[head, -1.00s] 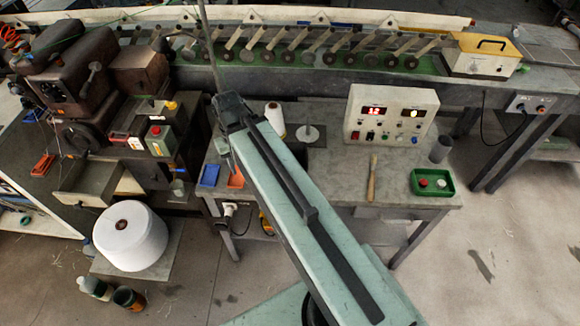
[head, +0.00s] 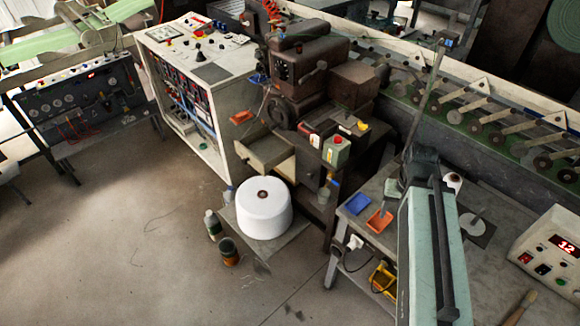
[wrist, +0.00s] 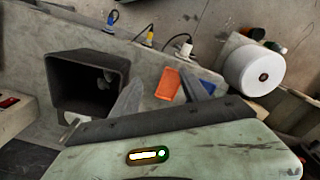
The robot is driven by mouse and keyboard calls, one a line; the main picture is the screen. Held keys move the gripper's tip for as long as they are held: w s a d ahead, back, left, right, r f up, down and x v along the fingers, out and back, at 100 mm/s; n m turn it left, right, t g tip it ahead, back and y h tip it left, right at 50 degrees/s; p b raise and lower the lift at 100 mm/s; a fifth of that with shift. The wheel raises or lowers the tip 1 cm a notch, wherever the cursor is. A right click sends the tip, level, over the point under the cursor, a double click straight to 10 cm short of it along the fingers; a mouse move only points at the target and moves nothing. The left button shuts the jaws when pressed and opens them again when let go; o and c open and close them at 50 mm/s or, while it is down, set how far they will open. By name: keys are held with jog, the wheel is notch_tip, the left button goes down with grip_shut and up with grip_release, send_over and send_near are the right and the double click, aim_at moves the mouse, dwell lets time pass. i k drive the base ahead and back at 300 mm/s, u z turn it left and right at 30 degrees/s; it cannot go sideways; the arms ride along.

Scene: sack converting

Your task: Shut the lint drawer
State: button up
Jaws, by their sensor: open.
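The lint drawer (head: 264,152) is an open-topped, pale-fronted box under the brown machine, left of its middle in the head view. It stands pulled out, with its inside showing. I cannot make it out in the wrist view. My gripper (wrist: 160,88) is open and empty in the wrist view, its two grey fingers apart over the grey workbench near an orange tray (wrist: 168,83). It is well to the right of the drawer. In the head view my green arm hides part of the bench.
A large white cone (head: 264,216) stands just in front of and below the drawer. A bottle (head: 213,225) and a dark pot (head: 229,252) stand on the floor beside it. The workbench (head: 352,208) is to the right. The floor at left is clear.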

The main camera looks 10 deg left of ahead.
aim_at(263, 150)
jog(key=u, duration=0.4)
jog(key=i, duration=0.7)
jog(key=u, duration=2.7)
